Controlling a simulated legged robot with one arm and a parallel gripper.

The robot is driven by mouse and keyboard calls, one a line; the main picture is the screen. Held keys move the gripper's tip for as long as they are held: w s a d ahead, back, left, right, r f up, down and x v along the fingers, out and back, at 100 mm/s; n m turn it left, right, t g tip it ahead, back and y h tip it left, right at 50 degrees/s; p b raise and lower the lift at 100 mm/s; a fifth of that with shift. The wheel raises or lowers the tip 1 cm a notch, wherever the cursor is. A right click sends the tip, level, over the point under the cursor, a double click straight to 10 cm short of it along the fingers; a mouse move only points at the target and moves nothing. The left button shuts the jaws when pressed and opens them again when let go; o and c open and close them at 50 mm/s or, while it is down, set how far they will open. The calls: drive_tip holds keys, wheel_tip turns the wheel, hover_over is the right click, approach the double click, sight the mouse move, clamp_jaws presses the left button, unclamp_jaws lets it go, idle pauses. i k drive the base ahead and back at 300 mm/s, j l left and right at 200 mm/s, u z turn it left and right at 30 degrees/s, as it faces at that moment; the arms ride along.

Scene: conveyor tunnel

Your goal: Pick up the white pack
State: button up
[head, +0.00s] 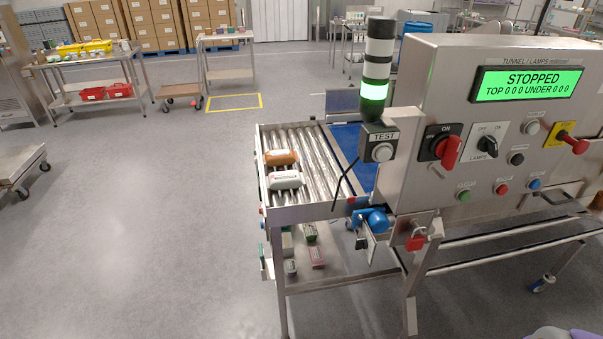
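The white pack (285,180) lies on the steel rollers at the near left end of the roller conveyor (318,150). An orange-brown pack (281,158) lies just behind it, very close or touching. The white pack has small dark and red print on its side. My gripper is not clearly in view. A small purple-grey shape shows at the bottom right edge, and I cannot tell what it is.
The tunnel machine (470,110) stands at the right, its display (528,84) reading STOPPED. A signal tower (377,60) is lit green. Small boxes (316,257) lie on a shelf under the rollers. The floor (150,220) at left is clear. A trolley (20,165) stands far left.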

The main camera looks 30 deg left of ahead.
sight(288, 180)
drive_tip(key=k+u, duration=0.1)
drive_tip(key=u, duration=1.1)
